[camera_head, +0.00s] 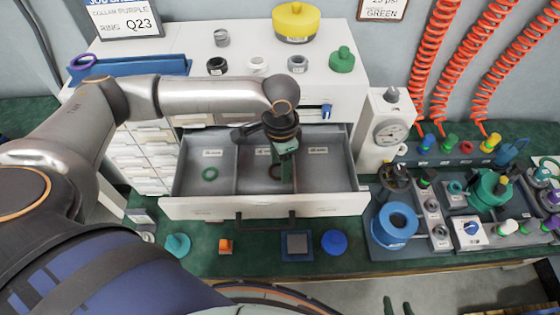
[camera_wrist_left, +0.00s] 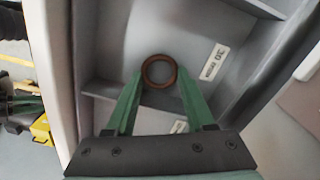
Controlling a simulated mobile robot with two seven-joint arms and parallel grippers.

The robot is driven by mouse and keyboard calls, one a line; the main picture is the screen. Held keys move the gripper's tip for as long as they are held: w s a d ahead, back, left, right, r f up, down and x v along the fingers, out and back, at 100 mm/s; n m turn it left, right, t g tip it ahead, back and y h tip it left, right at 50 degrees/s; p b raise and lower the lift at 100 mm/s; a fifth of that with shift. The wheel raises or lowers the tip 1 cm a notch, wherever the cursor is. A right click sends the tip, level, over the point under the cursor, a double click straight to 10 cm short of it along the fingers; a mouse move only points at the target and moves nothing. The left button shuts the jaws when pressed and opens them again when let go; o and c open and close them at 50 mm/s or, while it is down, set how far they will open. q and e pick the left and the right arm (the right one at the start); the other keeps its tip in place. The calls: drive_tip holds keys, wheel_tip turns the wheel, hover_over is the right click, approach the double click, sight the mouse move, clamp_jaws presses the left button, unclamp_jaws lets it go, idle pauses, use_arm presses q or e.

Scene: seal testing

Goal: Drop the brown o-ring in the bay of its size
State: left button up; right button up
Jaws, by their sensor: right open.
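The brown o-ring (camera_wrist_left: 159,71) sits between the green fingertips of my left gripper (camera_wrist_left: 159,74), touching both sides. In the head view the brown o-ring (camera_head: 274,171) shows partly hidden beside my left gripper (camera_head: 284,174), in line with the middle bay. Its height above the floor is hard to tell. The open drawer (camera_head: 190,208) has three bays with small labels, mostly unreadable; one label (camera_wrist_left: 214,63) in the left wrist view seems to start with 30. A green o-ring (camera_head: 209,174) lies in the left bay. My right gripper (camera_head: 398,306) is open and empty at the bottom edge.
Thin dividers (camera_head: 237,172) separate the bays. The right bay (camera_head: 325,172) looks empty. A sign (camera_head: 124,18) and several weights and collars stand on the white cabinet. The green bench at right carries a gauge (camera_head: 390,131), a blue ring-shaped part (camera_head: 394,224) and fittings.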

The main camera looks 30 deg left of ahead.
use_arm(q)
drive_tip(key=o, duration=0.4)
drive_tip(key=shift+w+r+b, duration=0.1)
drive_tip(key=shift+r+b, duration=0.3)
drive_tip(key=shift+r, duration=0.15)
wheel_tip(320, 180, up, 12)
drive_tip(key=p, duration=0.1)
idle(0.4)
